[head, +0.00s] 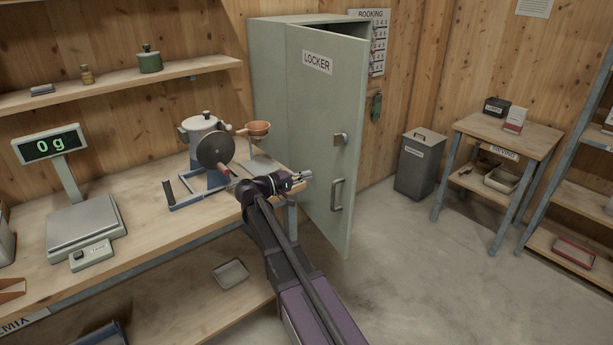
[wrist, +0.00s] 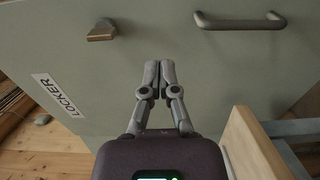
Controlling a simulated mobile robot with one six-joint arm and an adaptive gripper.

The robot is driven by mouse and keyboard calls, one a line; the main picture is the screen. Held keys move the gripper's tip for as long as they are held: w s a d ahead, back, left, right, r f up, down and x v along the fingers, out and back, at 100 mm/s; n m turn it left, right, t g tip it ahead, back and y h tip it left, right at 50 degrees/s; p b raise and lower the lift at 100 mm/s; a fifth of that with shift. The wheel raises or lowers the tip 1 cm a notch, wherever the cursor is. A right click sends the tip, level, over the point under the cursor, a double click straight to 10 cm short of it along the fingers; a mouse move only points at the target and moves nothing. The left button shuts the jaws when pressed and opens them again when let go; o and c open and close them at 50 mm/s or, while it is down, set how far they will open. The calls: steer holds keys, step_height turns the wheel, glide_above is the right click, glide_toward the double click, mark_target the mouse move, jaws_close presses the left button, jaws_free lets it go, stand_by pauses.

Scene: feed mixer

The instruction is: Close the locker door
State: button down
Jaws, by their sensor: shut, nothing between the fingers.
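The grey-green locker (head: 268,85) stands against the wood wall. Its door (head: 312,110), labelled LOCKER, is ajar: its left edge is at the body and its right edge stands out, with a dark gap at the top. The door carries a latch knob (head: 341,138) and a bar handle (head: 337,194). My gripper (head: 302,177) is shut and empty, in front of the lower door. In the wrist view my gripper's fingertips (wrist: 159,66) point at the door panel (wrist: 190,80), between the knob (wrist: 102,30) and the handle (wrist: 240,20). I cannot tell whether they touch it.
The workbench (head: 130,250) with a scale (head: 85,226) and a hand mill (head: 205,150) lies left of my arm; its corner is close to my gripper. A grey bin (head: 422,165) and a small table (head: 510,135) stand to the right. The floor (head: 410,270) before the door is clear.

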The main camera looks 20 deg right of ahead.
mark_target(345, 164)
steer(key=d, duration=0.4)
steer(key=w+d, duration=0.1)
steer(key=d, duration=0.3)
steer(key=w+d, duration=0.1)
steer(key=d, duration=0.3)
steer(key=shift+d, duration=0.1)
steer(key=shift+s, duration=0.1)
